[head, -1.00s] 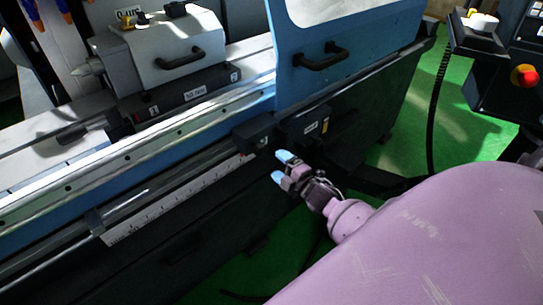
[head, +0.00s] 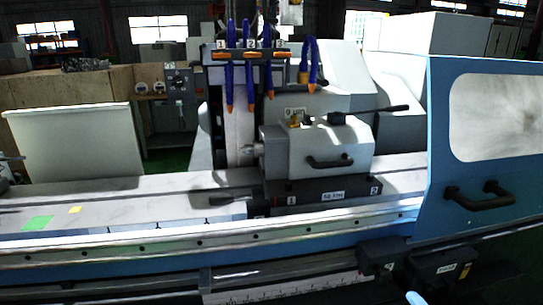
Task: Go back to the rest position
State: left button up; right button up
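Only a light blue fingertip of my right gripper (head: 415,298) shows, at the bottom edge of the head view. It is below the black boxes on the front of the cylindrical grinder (head: 120,262). The rest of this gripper is cut off, so whether it is open or shut is hidden. My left gripper is not in view.
A grey-white headstock (head: 318,148) with a black handle stands on the grinder's table. A blue sliding door (head: 436,150) with a handle (head: 480,197) covers the right side. Black boxes (head: 440,267) stick out in front. Blue coolant hoses (head: 250,65) hang behind.

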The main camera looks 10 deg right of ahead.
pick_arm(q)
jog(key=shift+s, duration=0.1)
pick_arm(e)
jog(key=s+a+f+m+g, duration=0.3)
jog(key=s+a+m, duration=0.3)
jog(key=s, duration=0.3)
jog(key=s+a+f+m+g+h, duration=0.1)
jog(key=s+a+f+m+g, duration=0.2)
jog(key=s+a+m, duration=0.3)
jog(key=s+m, duration=0.2)
jog(key=s, duration=0.2)
jog(key=shift+m, duration=0.3)
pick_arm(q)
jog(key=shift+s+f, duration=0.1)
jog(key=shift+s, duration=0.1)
